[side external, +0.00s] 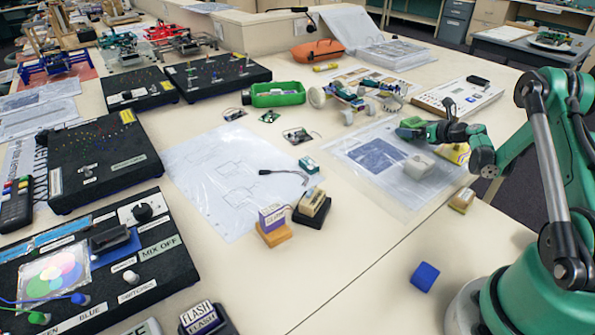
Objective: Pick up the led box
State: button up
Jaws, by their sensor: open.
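No label that I can read marks the led box, so I cannot tell which thing it is. A black box with rows of small coloured LEDs (97,157) lies at the left. Small boxes near the table's middle include a purple-and-white one (272,218) on a wooden base and a cream-and-black one (312,207) beside it. The fingers are small and partly unclear.
A blue cube (425,276) lies near my base. A green open case (275,94) and a wheeled model (362,97) stand behind the tray. The colour-mixing panel (150,275) fills the front left. The front middle of the table is mostly clear.

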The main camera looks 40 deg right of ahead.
jog(key=shift+w+f, duration=0.15)
jog(key=shift+w, duration=0.2)
jog(key=c, duration=1.1)
